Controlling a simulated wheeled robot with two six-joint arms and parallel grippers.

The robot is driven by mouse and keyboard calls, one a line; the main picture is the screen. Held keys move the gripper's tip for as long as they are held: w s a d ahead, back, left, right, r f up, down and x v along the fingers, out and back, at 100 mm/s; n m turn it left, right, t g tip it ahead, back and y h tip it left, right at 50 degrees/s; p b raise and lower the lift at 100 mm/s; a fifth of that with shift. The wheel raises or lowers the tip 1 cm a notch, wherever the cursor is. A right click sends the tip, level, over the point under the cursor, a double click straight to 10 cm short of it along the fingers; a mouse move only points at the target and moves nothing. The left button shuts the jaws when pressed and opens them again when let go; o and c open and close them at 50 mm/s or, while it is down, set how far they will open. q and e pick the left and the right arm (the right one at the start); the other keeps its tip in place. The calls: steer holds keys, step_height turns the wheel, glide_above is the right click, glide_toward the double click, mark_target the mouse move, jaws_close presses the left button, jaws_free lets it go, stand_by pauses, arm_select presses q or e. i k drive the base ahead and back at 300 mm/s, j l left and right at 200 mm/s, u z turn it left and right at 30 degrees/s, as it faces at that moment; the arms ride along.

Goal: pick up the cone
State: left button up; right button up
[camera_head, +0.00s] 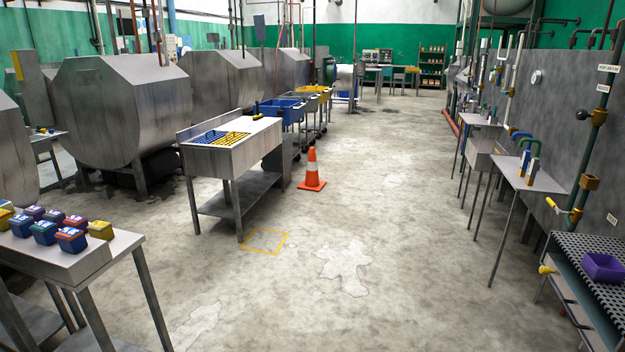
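An orange traffic cone (312,171) with a white band stands upright on the concrete floor. It is right of the middle metal table and near the line of carts behind it. All of the cone shows, including its orange base. Neither of my grippers is in view, and nothing touches the cone from above.
A metal table (205,164) with blue and yellow racks stands left of the cone. A yellow square outline (265,241) marks the floor nearer to me. A table (62,262) with small tubs is at front left. Side tables (519,176) line the right wall. The central aisle is clear.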

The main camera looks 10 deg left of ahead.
mark_target(311, 182)
steer(key=i+u, duration=0.1)
steer(key=i, duration=6.6)
steer(key=j, duration=0.1)
